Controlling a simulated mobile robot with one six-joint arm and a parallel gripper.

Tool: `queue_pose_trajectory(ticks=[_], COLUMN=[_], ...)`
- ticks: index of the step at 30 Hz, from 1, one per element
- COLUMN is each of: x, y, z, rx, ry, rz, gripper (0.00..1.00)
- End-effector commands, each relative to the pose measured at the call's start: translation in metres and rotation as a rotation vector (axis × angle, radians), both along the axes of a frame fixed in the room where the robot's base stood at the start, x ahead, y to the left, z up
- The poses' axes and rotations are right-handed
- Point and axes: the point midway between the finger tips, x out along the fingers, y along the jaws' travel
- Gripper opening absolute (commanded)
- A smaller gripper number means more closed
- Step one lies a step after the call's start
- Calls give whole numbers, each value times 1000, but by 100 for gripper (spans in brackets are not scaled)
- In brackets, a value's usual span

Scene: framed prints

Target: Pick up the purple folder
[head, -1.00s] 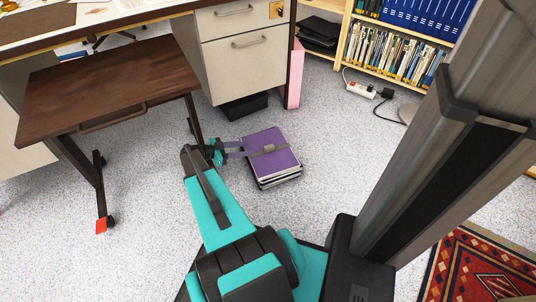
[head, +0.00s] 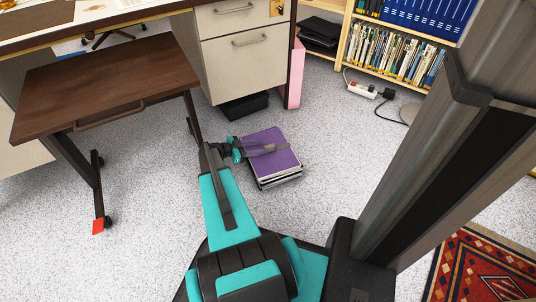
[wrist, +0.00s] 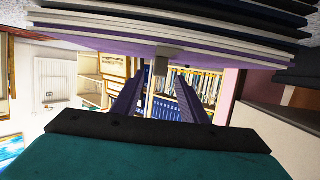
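The purple folder (head: 284,160) lies flat on top of a low stack of folders and papers on the floor, with a grey strap (head: 281,148) across it. My gripper (head: 264,148) comes in from the left, and its fingers overlap the folder's upper left part in the head view. In the wrist view the folder's purple edge (wrist: 110,45) runs across the top, with the stack's layers above it. The two fingers (wrist: 160,80) are apart there, with the strap's grey end showing between them. I cannot tell whether they touch the folder.
A brown wheeled side table (head: 105,85) stands to the left. A beige drawer cabinet (head: 245,70) with a dark box (head: 245,106) under it is behind. A bookshelf (head: 385,60) and power strip (head: 362,89) are at the back right. A red rug (head: 485,270) lies at lower right.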

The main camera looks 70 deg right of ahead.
Motion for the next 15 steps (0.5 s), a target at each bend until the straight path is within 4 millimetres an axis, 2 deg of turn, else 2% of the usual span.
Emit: queue_pose_trajectory(ticks=[8,15], x=[-5,-21], y=[-4,-17], z=[-4,-14], rx=[0,-1], ry=[0,1], rz=[-1,-2], gripper=[40,40])
